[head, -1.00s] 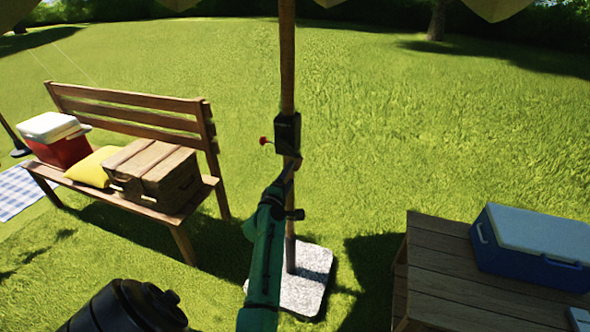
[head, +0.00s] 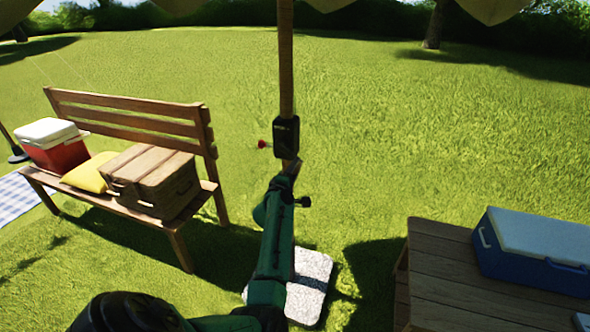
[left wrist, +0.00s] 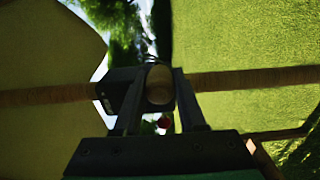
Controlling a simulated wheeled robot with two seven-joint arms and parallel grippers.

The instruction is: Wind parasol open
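The parasol's pole (head: 287,60) stands upright in the middle, with the cream canopy's edge (head: 330,3) along the top. A black winder box (head: 286,137) sits on the pole, and a red knob (head: 263,144) sticks out to its left. My left gripper (head: 291,165) is just below the box, close to the pole. In the left wrist view the pole (left wrist: 250,78) runs sideways behind the two apart fingers (left wrist: 160,90). A pale brown rounded thing (left wrist: 159,85) shows between them; I cannot tell whether they touch it. My right gripper is out of view.
A stone base (head: 308,285) stands on the grass below. A bench (head: 135,115) on the left holds a red cooler (head: 55,150), yellow cushion (head: 88,174) and wooden box (head: 155,180). A wooden table (head: 450,280) with a blue cooler (head: 535,245) stands on the right.

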